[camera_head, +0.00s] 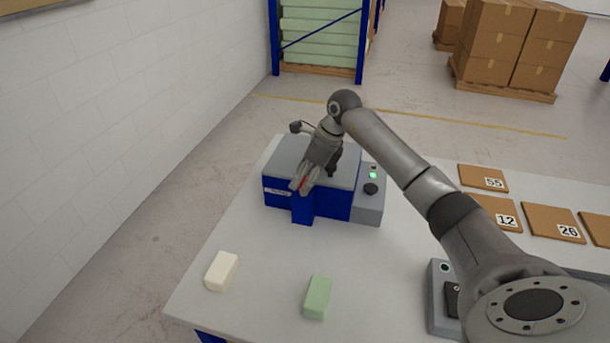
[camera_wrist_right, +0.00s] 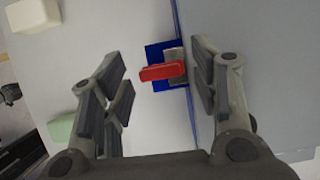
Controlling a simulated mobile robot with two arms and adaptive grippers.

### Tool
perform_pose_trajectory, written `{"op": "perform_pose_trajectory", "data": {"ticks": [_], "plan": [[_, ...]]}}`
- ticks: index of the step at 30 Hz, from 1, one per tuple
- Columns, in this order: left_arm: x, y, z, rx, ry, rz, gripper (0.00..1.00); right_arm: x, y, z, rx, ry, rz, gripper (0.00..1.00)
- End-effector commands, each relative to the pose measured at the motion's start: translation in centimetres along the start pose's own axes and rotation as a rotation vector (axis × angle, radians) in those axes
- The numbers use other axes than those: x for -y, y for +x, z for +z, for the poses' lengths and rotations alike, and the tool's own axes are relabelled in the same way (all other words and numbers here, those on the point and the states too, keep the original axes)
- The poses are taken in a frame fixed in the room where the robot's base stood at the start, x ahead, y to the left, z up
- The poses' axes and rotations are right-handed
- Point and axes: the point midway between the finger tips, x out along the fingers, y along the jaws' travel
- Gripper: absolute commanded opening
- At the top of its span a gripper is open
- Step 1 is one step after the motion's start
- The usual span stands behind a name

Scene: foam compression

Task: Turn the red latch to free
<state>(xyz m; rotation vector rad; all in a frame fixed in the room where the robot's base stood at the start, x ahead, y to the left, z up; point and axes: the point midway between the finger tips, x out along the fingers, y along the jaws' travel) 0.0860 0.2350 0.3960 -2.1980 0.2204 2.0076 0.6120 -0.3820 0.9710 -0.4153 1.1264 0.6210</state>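The red latch (camera_wrist_right: 162,72) sticks out from the front edge of the blue and grey machine (camera_head: 332,203), on a grey mount over a blue bracket. In the head view only a small red bit of the latch (camera_head: 304,181) shows by the fingers. My right gripper (camera_head: 299,187) reaches down over the front of the machine. In the right wrist view its fingers stand apart, and the latch shows in the gap between them, nearer the right finger. It does not look gripped. My left gripper is in neither view.
A cream foam block (camera_head: 221,271) and a green foam block (camera_head: 317,297) lie on the white table (camera_head: 255,300) in front of the machine. A control panel (camera_head: 369,205) with a green light is on its right. Numbered brown boards (camera_head: 485,178) lie at the right.

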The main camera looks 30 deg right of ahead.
Motion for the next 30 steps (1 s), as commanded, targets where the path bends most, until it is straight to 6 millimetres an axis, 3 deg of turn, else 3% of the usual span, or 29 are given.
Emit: {"op": "perform_pose_trajectory", "data": {"ticks": [1,11,20,30], "plan": [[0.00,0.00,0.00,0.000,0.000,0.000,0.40,0.00,-0.01,0.00,0.000,0.000,0.000,0.50],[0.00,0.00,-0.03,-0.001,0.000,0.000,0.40,0.00,-0.03,0.01,0.000,0.000,0.000,0.10],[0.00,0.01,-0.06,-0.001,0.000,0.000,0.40,-0.03,-0.04,-0.05,-0.001,0.038,-0.017,0.10],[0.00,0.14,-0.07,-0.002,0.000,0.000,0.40,-0.14,-0.12,-0.21,0.000,0.248,-0.106,0.10]]}}
